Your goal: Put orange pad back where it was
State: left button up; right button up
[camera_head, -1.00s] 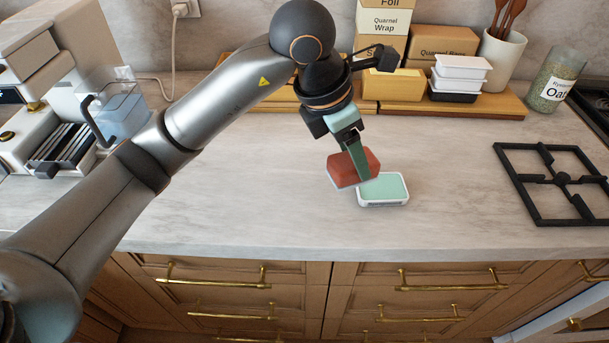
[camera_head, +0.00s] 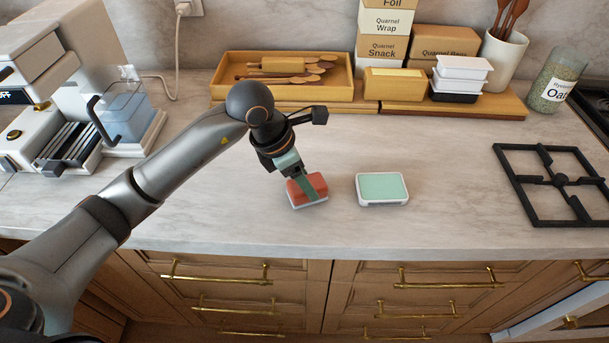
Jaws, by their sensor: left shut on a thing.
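The orange pad (camera_head: 318,184) is a reddish-orange block with a pale underside. My left gripper (camera_head: 306,188) is shut on it. The pad is low over the counter or touching it; I cannot tell which. A white dish with a pale green inside (camera_head: 382,187) sits on the counter just right of the pad, apart from it. My right gripper is not in view.
A wooden tray with rolling pin and spoons (camera_head: 283,79) stands at the back. Boxes, white containers (camera_head: 460,75) and an oats jar (camera_head: 556,82) stand right of it. A black stove grate (camera_head: 559,183) lies at right. The front counter is clear.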

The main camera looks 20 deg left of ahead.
pick_arm(q)
jog(key=shift+f, duration=0.15)
jog(key=o, duration=1.2)
jog(key=shift+a+r, duration=0.1)
jog(key=shift+r, duration=0.4)
jog(key=v, duration=1.1)
jog(key=shift+r, duration=0.15)
jog(key=shift+s+a, duration=0.1)
